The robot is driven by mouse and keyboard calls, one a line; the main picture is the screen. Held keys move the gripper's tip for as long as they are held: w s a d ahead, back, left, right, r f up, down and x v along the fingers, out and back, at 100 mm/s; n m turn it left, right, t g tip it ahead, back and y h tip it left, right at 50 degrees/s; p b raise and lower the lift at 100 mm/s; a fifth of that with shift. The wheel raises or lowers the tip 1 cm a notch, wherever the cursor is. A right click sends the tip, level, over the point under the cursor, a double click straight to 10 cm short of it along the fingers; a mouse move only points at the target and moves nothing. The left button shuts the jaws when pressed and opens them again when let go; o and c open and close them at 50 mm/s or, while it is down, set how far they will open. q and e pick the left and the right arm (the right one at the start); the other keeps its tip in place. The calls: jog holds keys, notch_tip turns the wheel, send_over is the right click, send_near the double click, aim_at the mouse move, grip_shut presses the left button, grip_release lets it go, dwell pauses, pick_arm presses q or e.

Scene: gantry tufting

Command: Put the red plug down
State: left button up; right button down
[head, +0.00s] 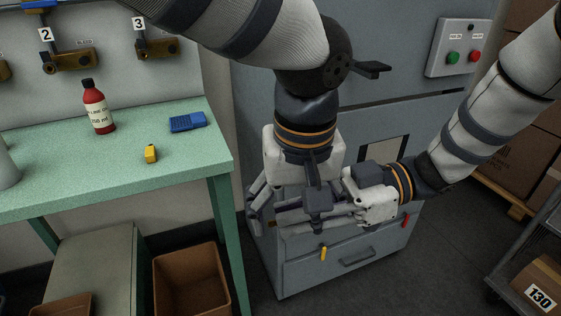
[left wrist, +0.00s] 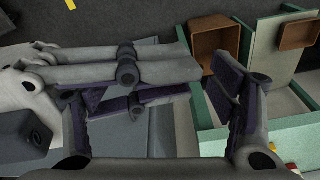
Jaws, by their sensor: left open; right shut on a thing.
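My left gripper (head: 284,226) points down in front of the grey cabinet, with its fingers apart. In the left wrist view its fingers (left wrist: 162,105) stand on either side of my right gripper (left wrist: 185,78). My right gripper (head: 288,213) reaches in from the right, its fingers closed and lying across between the left fingers. The thing it holds is hidden by the fingers, and I cannot make out a red plug there. A small red piece (head: 405,220) shows at the cabinet front, right of the right gripper; I cannot tell whether it is the plug.
The grey cabinet (head: 340,271) has a yellow piece (head: 323,254) on its front. The green bench (head: 110,160) at left bears a red bottle (head: 98,108), a blue object (head: 188,122) and a yellow block (head: 151,153). A brown bin (head: 190,283) stands below. A cart (head: 510,284) is at right.

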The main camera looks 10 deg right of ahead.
pick_arm(q)
jog(key=shift+c, duration=0.6)
jog(key=shift+d, duration=0.1)
jog(key=c, duration=1.1)
jog(key=shift+c, duration=0.8)
pick_arm(e)
jog(key=c, duration=1.4)
grip_release()
jog(key=shift+a, duration=0.1)
jog(key=shift+c, duration=0.2)
